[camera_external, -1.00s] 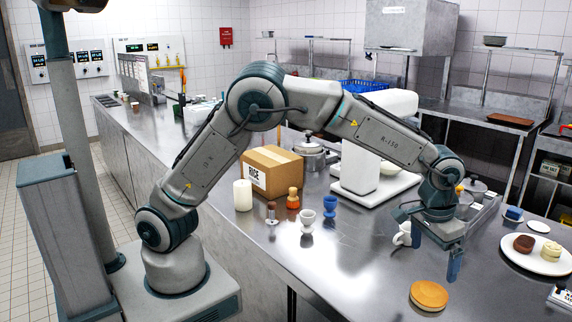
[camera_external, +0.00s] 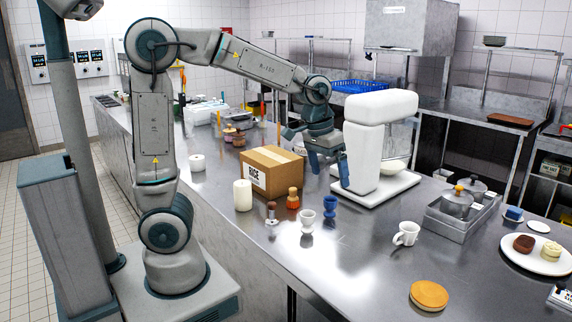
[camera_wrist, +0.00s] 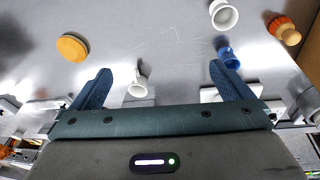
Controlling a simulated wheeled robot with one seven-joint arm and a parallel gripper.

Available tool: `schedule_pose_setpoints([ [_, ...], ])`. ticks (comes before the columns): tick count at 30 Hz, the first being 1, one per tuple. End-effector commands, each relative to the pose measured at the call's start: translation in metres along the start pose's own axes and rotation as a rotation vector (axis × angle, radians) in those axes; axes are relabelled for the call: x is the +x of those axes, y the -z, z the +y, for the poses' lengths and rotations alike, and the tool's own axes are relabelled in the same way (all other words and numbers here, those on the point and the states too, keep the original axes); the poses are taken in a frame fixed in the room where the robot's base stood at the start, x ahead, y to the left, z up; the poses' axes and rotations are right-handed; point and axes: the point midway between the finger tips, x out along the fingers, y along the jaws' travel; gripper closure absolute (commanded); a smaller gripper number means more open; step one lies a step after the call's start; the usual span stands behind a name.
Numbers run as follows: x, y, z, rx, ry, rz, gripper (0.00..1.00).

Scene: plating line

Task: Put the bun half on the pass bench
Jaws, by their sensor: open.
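The bun half (camera_external: 429,295) is a round, orange-tan disc lying flat on the long steel bench (camera_external: 365,285), near its front edge. It also shows at the upper left of the wrist view (camera_wrist: 72,46). My gripper (camera_external: 331,178) is raised between the cardboard box and the white mixer, well apart from the bun half. In the wrist view my gripper (camera_wrist: 160,68) has its two blue fingers spread with nothing held between them. The pictures do not label which surface is the pass bench.
The white mixer (camera_external: 362,150) and cardboard box (camera_external: 272,172) flank my gripper. A plate of cakes (camera_external: 540,262) is at right. Bare steel surrounds the bun half.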

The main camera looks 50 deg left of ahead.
Motion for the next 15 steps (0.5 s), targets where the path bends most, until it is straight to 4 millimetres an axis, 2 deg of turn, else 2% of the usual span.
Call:
schedule_pose_setpoints([
  [1, -0.010, -0.016, -0.020, -0.025, 0.003, 0.017, 0.01],
  [6, -0.026, -0.073, -0.070, -0.071, 0.038, 0.061, 0.01],
  [12, -0.029, -0.133, -0.104, -0.113, 0.099, 0.100, 0.01],
  [15, -0.027, -0.151, -0.112, -0.125, 0.122, 0.109, 0.01],
])
